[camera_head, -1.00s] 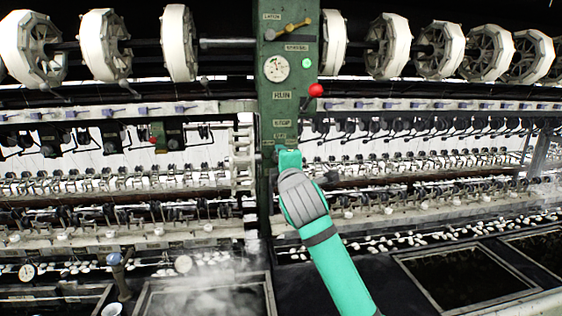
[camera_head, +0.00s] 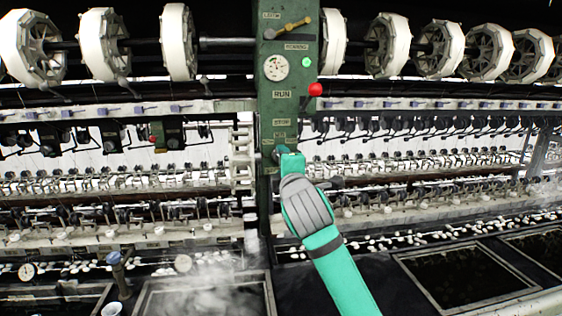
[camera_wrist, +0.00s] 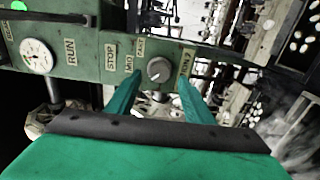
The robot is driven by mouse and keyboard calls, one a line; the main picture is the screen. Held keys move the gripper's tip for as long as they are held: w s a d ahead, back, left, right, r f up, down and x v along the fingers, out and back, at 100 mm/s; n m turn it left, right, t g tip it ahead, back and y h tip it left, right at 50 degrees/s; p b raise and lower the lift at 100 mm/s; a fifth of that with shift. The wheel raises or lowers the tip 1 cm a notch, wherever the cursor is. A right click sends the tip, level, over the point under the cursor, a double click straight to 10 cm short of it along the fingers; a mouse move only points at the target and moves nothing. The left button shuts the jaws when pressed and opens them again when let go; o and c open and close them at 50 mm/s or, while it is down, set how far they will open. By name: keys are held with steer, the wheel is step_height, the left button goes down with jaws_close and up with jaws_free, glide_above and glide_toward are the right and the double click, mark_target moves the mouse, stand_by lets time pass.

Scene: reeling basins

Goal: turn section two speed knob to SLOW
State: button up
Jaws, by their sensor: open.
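In the wrist view a round grey speed knob (camera_wrist: 158,70) with a pale pointer mark sits at the lower end of the green control panel (camera_wrist: 88,52). Contact with the knob cannot be told. In the head view my gripper (camera_head: 284,152) is at the panel's lower end and hides the knob. The green panel (camera_head: 287,66) stands upright in the middle.
The panel carries a dial gauge (camera_head: 276,67), a green light (camera_head: 306,62), a red ball knob (camera_head: 315,89) and a yellow-handled lever (camera_head: 290,28). White reels (camera_head: 388,46) line the top. Dark basins (camera_head: 466,278) lie below, with steam at the lower left basin.

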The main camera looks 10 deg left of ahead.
steer(key=v, duration=0.7)
steer(key=shift+s+d, duration=0.2)
steer(key=shift+s, duration=0.2)
steer(key=shift+f, duration=0.1)
steer(key=s+d+f+m+t, duration=0.1)
steer(key=s+f+m+t, duration=0.15)
steer(key=f+m, duration=1.2)
steer(key=s+d+f+m+h, duration=0.2)
steer(key=s+f, duration=0.4)
steer(key=f, duration=0.6)
steer(key=s+d+f+m+h, duration=0.15)
steer(key=s+f, duration=0.45)
steer(key=f, duration=0.6)
steer(key=s+d+f+m+g+h, duration=0.1)
steer(key=s+d+f+m, duration=0.1)
steer(key=s+f, duration=0.5)
steer(key=s+d+f+m+g+h, duration=0.15)
steer(key=s+f, duration=0.25)
steer(key=s, duration=0.6)
steer(key=s+d, duration=0.2)
steer(key=s, duration=0.7)
steer(key=s+d+m+g+h, duration=0.1)
steer(key=s+d, duration=0.2)
steer(key=s, duration=0.7)
steer(key=shift+s+f, duration=0.25)
steer(key=shift+f, duration=0.15)
steer(key=shift+d, duration=0.15)
